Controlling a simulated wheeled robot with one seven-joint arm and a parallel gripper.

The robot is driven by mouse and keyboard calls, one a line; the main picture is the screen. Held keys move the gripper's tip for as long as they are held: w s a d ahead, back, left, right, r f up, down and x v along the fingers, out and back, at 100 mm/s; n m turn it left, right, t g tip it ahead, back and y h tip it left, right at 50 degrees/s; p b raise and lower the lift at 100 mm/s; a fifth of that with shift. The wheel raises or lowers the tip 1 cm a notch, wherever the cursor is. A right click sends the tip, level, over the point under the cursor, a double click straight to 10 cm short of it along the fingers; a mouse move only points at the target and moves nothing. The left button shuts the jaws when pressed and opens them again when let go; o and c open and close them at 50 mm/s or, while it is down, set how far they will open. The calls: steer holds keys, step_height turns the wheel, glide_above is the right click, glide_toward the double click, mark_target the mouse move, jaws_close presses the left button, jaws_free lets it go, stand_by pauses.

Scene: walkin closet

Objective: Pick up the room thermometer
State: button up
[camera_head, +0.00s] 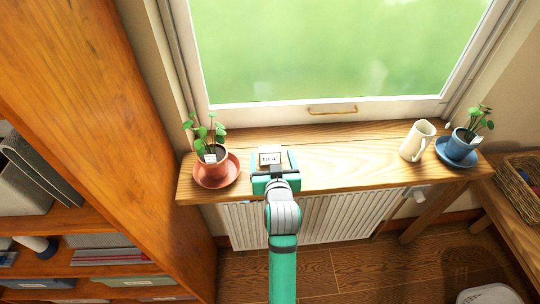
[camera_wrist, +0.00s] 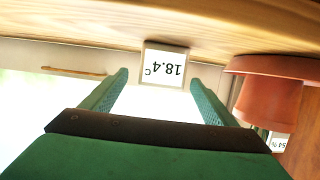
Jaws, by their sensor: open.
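The room thermometer (camera_head: 270,157) is a small white display on the wooden sill, left of the middle. In the wrist view the thermometer (camera_wrist: 163,66) appears upside down and reads 18.4 C. My gripper (camera_head: 273,162) is at the sill's front, with its green fingers either side of the thermometer. In the wrist view my gripper (camera_wrist: 159,78) is open, with the thermometer between and slightly beyond the fingertips. Whether either finger touches it, I cannot tell.
A potted plant in a terracotta pot (camera_head: 213,168) on a saucer stands close left; a small display marked 54 % (camera_wrist: 278,142) shows beside it in the wrist view. A cream jug (camera_head: 417,141) and a blue pot (camera_head: 460,145) stand right. The sill's middle is clear. A radiator (camera_head: 330,222) is below.

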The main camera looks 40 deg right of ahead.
mark_target(270, 154)
steer(key=x, duration=0.3)
steer(key=shift+w+f, duration=0.2)
steer(key=shift+w, duration=0.2)
steer(key=shift+c, duration=0.5)
steer(key=c, duration=1)
steer(key=shift+r, duration=0.1)
steer(key=shift+c, duration=0.2)
